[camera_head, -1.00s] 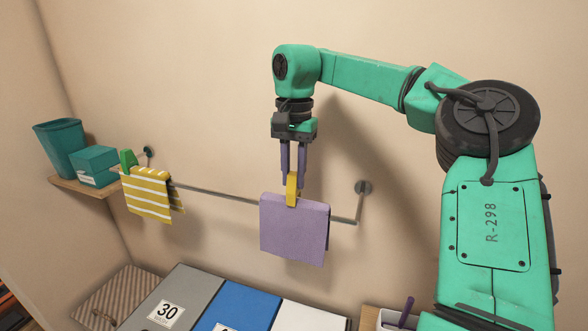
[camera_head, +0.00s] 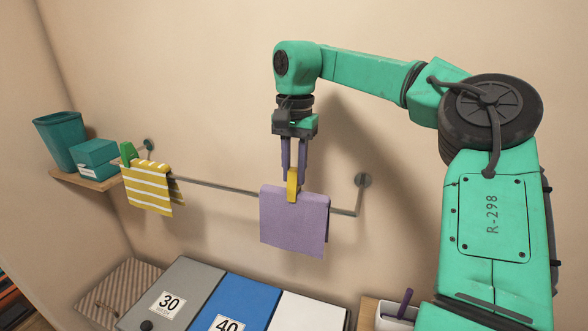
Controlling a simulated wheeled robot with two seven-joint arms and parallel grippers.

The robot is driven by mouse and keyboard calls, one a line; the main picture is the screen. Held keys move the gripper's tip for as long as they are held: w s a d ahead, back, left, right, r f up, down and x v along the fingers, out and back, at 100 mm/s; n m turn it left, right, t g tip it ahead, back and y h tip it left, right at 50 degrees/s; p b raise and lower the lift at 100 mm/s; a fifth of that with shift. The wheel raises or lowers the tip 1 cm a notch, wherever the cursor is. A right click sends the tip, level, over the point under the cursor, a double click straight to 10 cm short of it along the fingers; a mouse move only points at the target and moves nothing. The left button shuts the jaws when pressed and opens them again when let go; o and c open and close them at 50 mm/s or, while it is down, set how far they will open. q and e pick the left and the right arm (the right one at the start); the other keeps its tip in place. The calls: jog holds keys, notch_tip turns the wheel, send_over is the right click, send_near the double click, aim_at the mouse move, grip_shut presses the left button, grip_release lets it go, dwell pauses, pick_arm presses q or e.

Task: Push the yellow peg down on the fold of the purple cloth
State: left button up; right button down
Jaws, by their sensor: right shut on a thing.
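The purple cloth (camera_head: 294,222) hangs folded over the rail (camera_head: 222,190), near the rail's right end. The yellow peg (camera_head: 292,185) stands upright at the top fold of the cloth, and its lower part overlaps the cloth's front. My right gripper (camera_head: 293,172) points straight down from above and is shut on the top of the yellow peg. How deep the peg sits over the fold is hard to tell. My left gripper is not in view.
A yellow striped cloth (camera_head: 150,190) with a green peg (camera_head: 128,153) hangs at the rail's left. A shelf (camera_head: 92,182) holds a teal bin (camera_head: 60,140) and teal box (camera_head: 97,158). Grey, blue and white lids stand below. A wall bracket (camera_head: 362,181) holds the rail's right end.

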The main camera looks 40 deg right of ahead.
jog(key=shift+f, duration=0.3)
jog(key=c, duration=0.6)
grip_release()
jog(key=shift+r, duration=0.1)
notch_tip(320, 180, up, 7)
jog(key=shift+r, duration=0.15)
notch_tip(320, 180, up, 7)
jog(key=shift+s+r+p, duration=0.1)
jog(key=shift+p, duration=1.1)
